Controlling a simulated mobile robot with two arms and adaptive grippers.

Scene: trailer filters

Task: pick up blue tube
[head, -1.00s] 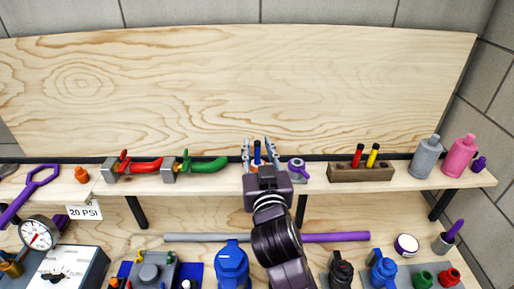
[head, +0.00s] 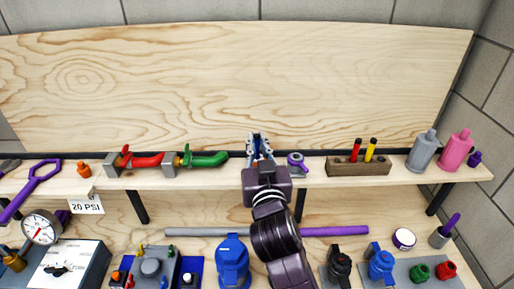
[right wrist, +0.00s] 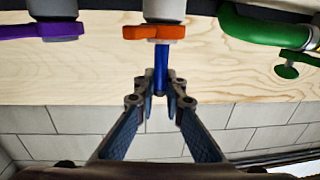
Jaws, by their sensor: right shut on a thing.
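The blue tube (right wrist: 161,66) is a slim upright piece between the fingertips of my right gripper (right wrist: 160,90) in the right wrist view. One end meets an orange lever on a pale fitting (right wrist: 155,33); I cannot tell if they touch. In the head view the blue tube (head: 256,138) shows at the fingertips of my right gripper (head: 259,146), over the upper shelf. The gripper's body hides the tube's lower part. My right gripper is shut on the tube. My left gripper is not in view.
The wooden shelf (head: 225,183) holds red and green handled valves (head: 200,160) to the left, and a purple-topped part (head: 297,163) close on the right. A wooden block with red and yellow pieces (head: 358,166) and bottles (head: 455,150) stand further right. A plywood board rises behind.

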